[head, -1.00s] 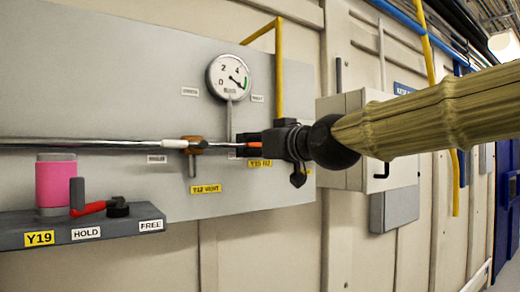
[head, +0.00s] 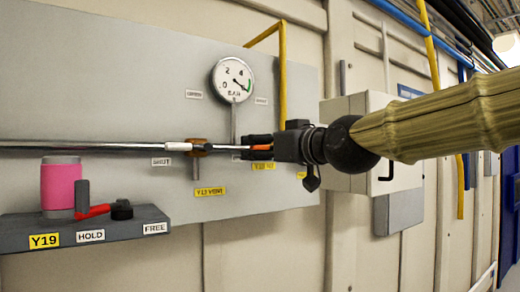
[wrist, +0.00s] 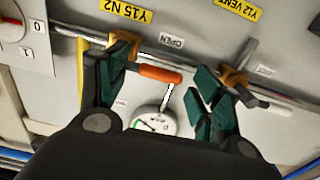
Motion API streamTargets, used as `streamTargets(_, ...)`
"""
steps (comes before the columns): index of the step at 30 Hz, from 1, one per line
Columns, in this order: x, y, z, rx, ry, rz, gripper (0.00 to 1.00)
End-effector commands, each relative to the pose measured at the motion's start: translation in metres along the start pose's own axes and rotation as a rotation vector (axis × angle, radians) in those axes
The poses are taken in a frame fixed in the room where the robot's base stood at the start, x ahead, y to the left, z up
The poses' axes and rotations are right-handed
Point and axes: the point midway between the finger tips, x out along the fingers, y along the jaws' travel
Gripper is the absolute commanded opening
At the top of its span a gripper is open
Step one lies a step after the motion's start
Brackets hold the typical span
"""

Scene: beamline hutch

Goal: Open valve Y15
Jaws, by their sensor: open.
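Valve Y15 has an orange lever handle (wrist: 160,74), seen in the wrist view near the yellow Y15 N2 label (wrist: 130,13) and a small OPEN plate (wrist: 172,40). The handle runs roughly along the pipe. My gripper (wrist: 165,62) is open, its green fingers on either side of the handle, with no clear grip on it. In the head view the orange handle (head: 261,147) shows just left of my dark gripper (head: 282,148). The gripper hides much of valve Y15.
Valve Y12 VENT (head: 197,147), brass with a white-handled lever, sits close by on the same pipe. A pressure gauge (head: 232,79) is above it. A grey box (head: 372,140) stands right of the panel. A shelf marked Y19 (head: 85,232) juts out lower left.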

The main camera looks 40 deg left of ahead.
Motion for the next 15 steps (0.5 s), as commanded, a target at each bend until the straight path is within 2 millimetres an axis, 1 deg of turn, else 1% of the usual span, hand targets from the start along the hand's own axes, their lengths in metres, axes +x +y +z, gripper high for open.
streamTargets(1,-0.009,0.000,-0.001,0.000,0.001,0.000,0.66)
streamTargets(9,-0.052,0.001,0.000,0.000,0.001,0.001,0.66)
streamTargets(15,-0.079,0.001,-0.001,0.000,0.001,0.001,0.66)
